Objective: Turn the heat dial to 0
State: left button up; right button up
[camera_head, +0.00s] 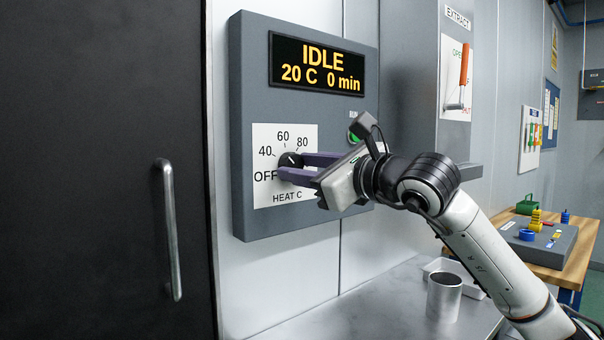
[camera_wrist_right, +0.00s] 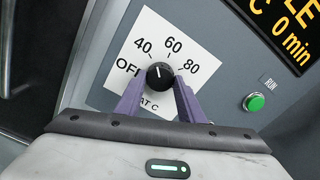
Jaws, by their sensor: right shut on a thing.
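The heat dial (camera_head: 290,159) is a round black knob on a white plate (camera_head: 262,140) marked OFF, 40, 60, 80 and HEAT C. My right gripper (camera_head: 282,166) reaches it from the right, its purple fingers shut on the dial. The wrist view shows the dial (camera_wrist_right: 160,75) between the fingertips of my right gripper (camera_wrist_right: 160,88), one on each side. The dial's white mark points up and slightly left, seemingly between 40 and 60. The display (camera_head: 317,66) reads IDLE, 20 C, 0 min. My left gripper is not in view.
A green RUN button (camera_wrist_right: 255,102) sits right of the dial, partly behind my gripper in the head view. A dark door with a handle (camera_head: 169,230) stands at left. An orange-handled lever (camera_head: 463,66) is on the right.

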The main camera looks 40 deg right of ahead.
jog(key=n, duration=0.6)
jog(key=shift+n+b, duration=0.3)
jog(key=shift+b, duration=0.05)
jog(key=n, duration=0.3)
jog(key=shift+r+n, duration=0.1)
jog(key=shift+n, duration=1.6)
jog(key=o, duration=1.1)
jog(key=shift+c, duration=0.2)
jog(key=shift+d, duration=0.1)
